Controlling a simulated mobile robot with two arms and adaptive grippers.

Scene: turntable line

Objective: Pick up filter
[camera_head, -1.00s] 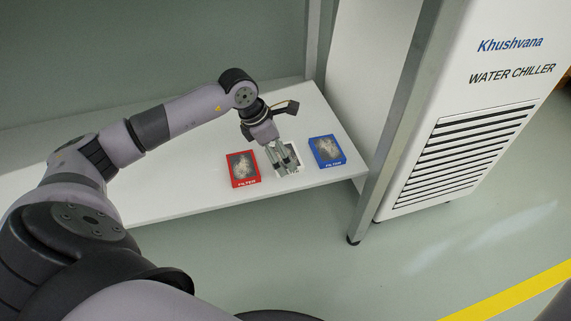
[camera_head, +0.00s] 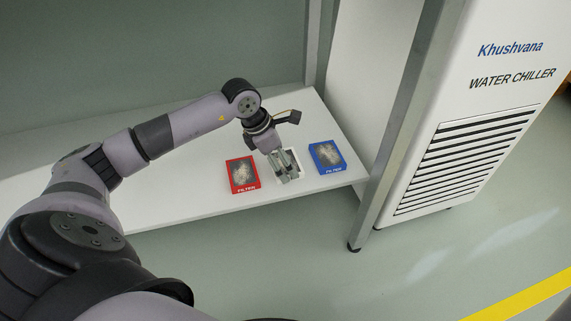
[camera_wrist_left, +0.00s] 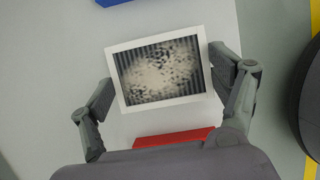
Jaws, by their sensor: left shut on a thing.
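A white-framed filter (camera_head: 296,160) sits between a red filter box (camera_head: 243,175) and a blue filter box (camera_head: 327,157) near the front right of the white shelf. My left gripper (camera_head: 285,171) reaches down over it and partly hides it. In the left wrist view, the white filter (camera_wrist_left: 160,72) shows its grey pleated picture, with one finger at each side edge; the gripper is shut on it. I cannot tell any gap under the filter. My right gripper is out of view.
The white shelf (camera_head: 190,190) is clear left of the red box. A grey metal post (camera_head: 405,110) stands right of the blue box, with the white water chiller (camera_head: 480,130) beyond it. The shelf's front edge is close to the boxes.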

